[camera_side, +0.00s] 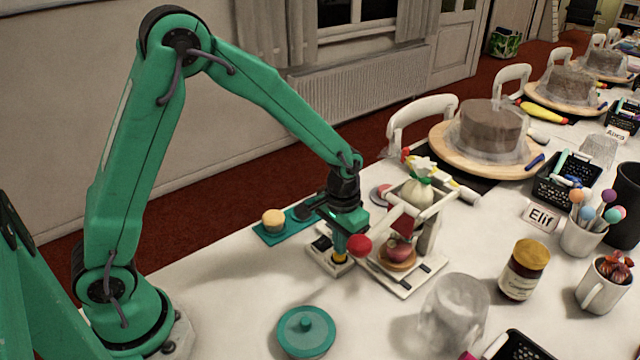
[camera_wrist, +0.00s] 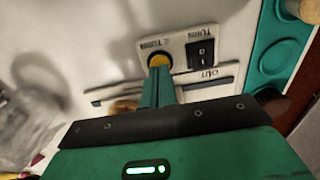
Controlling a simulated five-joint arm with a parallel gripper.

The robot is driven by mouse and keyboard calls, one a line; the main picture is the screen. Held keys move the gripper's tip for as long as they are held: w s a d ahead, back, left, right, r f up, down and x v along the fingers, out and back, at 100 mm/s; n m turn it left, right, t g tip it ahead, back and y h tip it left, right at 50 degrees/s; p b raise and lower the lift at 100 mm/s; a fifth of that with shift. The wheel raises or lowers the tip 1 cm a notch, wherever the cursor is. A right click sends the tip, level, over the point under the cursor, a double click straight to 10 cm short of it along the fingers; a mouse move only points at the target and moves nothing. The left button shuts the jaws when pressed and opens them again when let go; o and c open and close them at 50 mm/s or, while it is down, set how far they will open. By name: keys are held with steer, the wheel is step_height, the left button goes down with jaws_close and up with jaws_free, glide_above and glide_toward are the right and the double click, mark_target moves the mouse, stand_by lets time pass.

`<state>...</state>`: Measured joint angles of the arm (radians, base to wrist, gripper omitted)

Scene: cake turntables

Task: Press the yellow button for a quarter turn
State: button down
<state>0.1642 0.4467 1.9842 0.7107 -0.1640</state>
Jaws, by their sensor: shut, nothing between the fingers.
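The yellow button (camera_wrist: 159,61) is a round disc on a white panel in the wrist view, beside a black switch (camera_wrist: 200,53) and printed lettering. In the side view a bit of the button (camera_side: 340,258) shows under my fingers. My gripper (camera_wrist: 157,72) is shut and empty. Its closed green fingertips are right at the button and overlap its near edge. I cannot tell whether they touch it or whether it is pressed down. In the side view my gripper (camera_side: 340,249) points down at the small white base (camera_side: 322,262).
A teal tray (camera_side: 272,236) lies left. A teal lidded dish (camera_side: 306,331) and a clear jar (camera_side: 455,308) stand in front.

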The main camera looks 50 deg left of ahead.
steer(key=shift+r, duration=2.9)
